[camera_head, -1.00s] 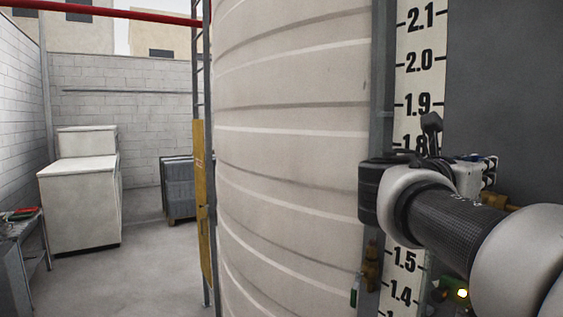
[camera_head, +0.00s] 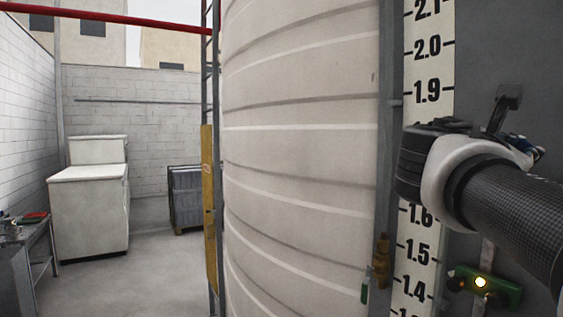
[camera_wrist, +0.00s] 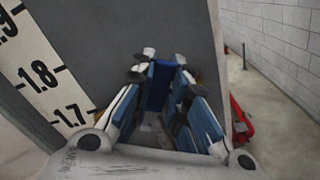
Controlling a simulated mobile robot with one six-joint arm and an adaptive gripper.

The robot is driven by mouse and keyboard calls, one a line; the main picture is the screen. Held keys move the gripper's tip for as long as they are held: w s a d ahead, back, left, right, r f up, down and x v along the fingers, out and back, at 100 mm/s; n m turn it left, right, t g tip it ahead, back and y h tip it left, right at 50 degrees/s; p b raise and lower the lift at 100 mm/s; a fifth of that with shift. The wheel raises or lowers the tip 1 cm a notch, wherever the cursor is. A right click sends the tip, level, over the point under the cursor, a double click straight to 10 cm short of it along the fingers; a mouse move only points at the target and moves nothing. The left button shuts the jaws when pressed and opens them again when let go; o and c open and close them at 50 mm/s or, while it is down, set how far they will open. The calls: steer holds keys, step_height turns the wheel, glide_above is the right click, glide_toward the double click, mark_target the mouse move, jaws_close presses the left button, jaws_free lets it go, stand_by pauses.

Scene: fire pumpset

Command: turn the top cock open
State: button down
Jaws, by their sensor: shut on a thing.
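My gripper (camera_head: 528,148) is at the right, in front of the dark wall beside the white number scale (camera_head: 427,91), at about the 1.7 mark. In the wrist view, its blue-padded fingers (camera_wrist: 165,75) are closed in on a narrow part between them.
The large pale ribbed tank (camera_head: 300,150) fills the middle. A green fixture (camera_head: 505,290) with a bright spot is below my arm. A yellow board (camera_head: 209,200) and ladder are left of the tank. A red object (camera_wrist: 240,118) lies right of my gripper. Open floor lies at left.

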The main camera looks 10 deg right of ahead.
steer(key=s+d+f+m+b, duration=0.1)
steer(key=s+f+m+b, duration=0.2)
steer(key=f+m+b, duration=0.3)
steer(key=shift+d+m+b, duration=0.15)
steer(key=shift+m+b, duration=2.55)
steer(key=shift+b, duration=0.85)
steer(key=c, duration=1.6)
jaws_free()
steer(key=shift+o, duration=0.3)
steer(key=v, duration=1.2)
